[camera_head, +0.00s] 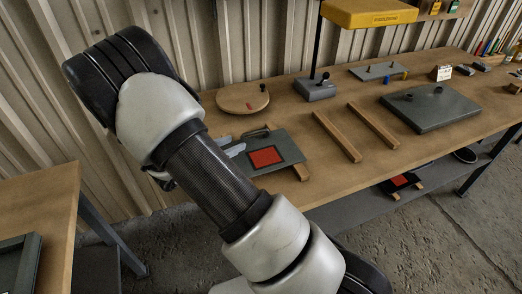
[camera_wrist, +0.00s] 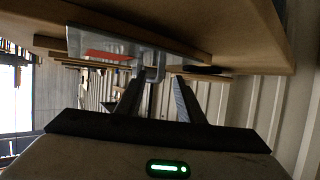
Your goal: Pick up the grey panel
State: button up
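A grey panel (camera_head: 284,143) with a red square and a dark bar handle (camera_head: 255,133) lies on wooden rails on the workbench. In the wrist view, the panel (camera_wrist: 150,43) shows edge-on near the top, with the red patch at its left. My gripper (camera_wrist: 160,78) has its two fingers apart, with the fingertips close to the panel's edge. A small grey part, perhaps the handle, shows near the left fingertip; I cannot tell whether they touch. In the head view my arm hides most of the gripper. Another grey panel (camera_head: 440,108) with dark knobs lies farther right.
Two bare wooden rails (camera_head: 355,132) lie mid-bench. A round wooden board (camera_head: 242,98) and a lamp base (camera_head: 316,88) stand behind the panel. A thin plate (camera_head: 378,71) lies at the back. A red-marked piece (camera_head: 400,182) rests on the lower shelf. Another table (camera_head: 45,205) stands at left.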

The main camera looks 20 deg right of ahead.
aim_at(242, 138)
jog(key=x, duration=0.4)
jog(key=shift+w+d, duration=0.15)
jog(key=shift+d, duration=0.1)
jog(key=shift+r, duration=0.1)
grip_shut()
jog(key=shift+r, duration=0.15)
dwell(0.9)
